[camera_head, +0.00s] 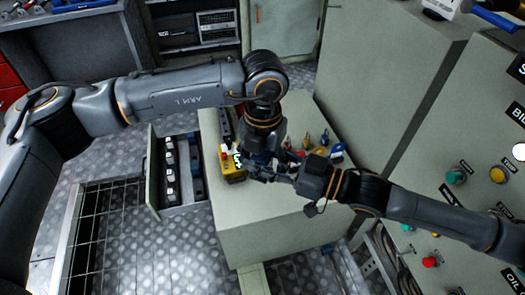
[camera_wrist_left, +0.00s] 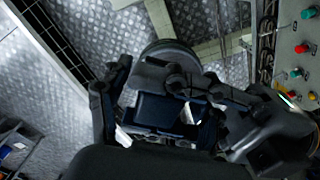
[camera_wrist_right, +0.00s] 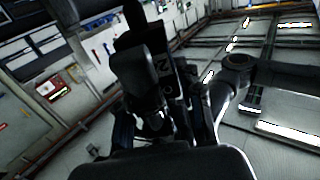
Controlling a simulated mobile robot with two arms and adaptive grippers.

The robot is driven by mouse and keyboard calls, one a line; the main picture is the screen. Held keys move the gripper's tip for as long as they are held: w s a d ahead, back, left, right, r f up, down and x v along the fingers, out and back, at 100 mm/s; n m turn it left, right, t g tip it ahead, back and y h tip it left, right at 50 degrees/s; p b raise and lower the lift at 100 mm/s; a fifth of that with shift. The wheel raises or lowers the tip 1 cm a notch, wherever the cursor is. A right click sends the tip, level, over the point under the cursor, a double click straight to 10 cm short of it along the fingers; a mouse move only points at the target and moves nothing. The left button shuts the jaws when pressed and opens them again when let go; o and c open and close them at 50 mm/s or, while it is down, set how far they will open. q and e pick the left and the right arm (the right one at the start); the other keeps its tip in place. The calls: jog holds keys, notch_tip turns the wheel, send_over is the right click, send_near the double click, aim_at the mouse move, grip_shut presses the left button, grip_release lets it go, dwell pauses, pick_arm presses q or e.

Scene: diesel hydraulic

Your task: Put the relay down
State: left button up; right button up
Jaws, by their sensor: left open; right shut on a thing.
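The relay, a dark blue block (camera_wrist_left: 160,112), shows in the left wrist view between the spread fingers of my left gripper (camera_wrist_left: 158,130). In the head view both grippers meet above the cabinet top, and the relay is mostly hidden by them. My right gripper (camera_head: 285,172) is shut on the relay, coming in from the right. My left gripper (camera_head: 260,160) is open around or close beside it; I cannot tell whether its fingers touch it. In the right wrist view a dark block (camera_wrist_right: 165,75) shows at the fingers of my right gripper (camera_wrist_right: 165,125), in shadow.
The grey cabinet top (camera_head: 265,215) is bare at the front. A yellow box with a red button (camera_head: 231,163) stands left of the grippers. Several coloured tools (camera_head: 325,145) stand to the right. An open drawer (camera_head: 152,180) holds several parts. A control panel (camera_head: 460,150) is at right.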

pick_arm(q)
jog(key=shift+f, duration=0.35)
jog(key=c, duration=1.3)
pick_arm(e)
jog(key=o, duration=1.3)
jog(key=shift+c, duration=0.2)
jog(key=shift+s+d+f, duration=0.1)
jog(key=shift+s, duration=0.05)
